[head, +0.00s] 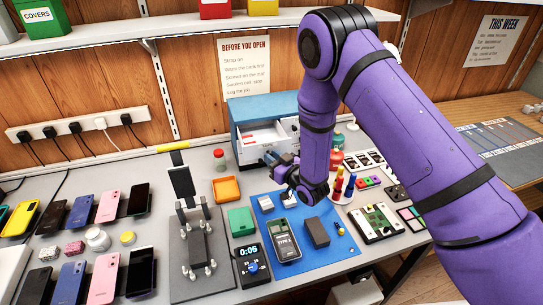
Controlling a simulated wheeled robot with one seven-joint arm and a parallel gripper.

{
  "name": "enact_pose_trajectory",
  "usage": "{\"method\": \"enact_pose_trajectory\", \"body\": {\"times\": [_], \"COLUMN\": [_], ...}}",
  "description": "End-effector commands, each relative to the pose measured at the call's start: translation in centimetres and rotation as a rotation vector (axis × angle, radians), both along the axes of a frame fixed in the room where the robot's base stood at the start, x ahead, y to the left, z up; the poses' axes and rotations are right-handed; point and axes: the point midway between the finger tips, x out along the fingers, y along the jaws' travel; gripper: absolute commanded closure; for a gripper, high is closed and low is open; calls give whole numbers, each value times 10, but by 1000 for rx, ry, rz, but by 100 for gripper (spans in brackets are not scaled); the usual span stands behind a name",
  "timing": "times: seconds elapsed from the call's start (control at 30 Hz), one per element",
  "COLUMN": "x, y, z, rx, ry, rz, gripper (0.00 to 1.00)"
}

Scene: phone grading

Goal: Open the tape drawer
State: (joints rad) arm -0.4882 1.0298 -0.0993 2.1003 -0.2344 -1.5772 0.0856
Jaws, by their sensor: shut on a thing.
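A small drawer cabinet with a blue top (262,106) stands at the back of the bench, against the wall. One of its drawers (262,134) is out, and its pale inside shows from above. I cannot read a label on it. My gripper (271,158) is at the front of this drawer, at its right part, and is shut on what appears to be the drawer's handle. The handle itself is hidden by the fingers. My purple arm comes in from the right and covers the right side of the cabinet.
A blue mat (325,262) with a meter (284,240) and a dark block (317,233) lies below my gripper. An orange tray (226,189) and a red-capped jar (219,160) stand left of the drawer. A phone stand (198,250) and several phones fill the left. Screwdrivers (337,182) stand right of my wrist.

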Motion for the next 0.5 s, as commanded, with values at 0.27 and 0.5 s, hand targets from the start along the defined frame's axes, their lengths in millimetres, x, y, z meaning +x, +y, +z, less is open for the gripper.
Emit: {"method": "enact_pose_trajectory", "body": {"times": [0.27,0.5], "x": [0,0], "y": [0,0], "z": [0,0], "rx": [0,0], "ry": [0,0], "rz": [1,1], "gripper": [60,54]}}
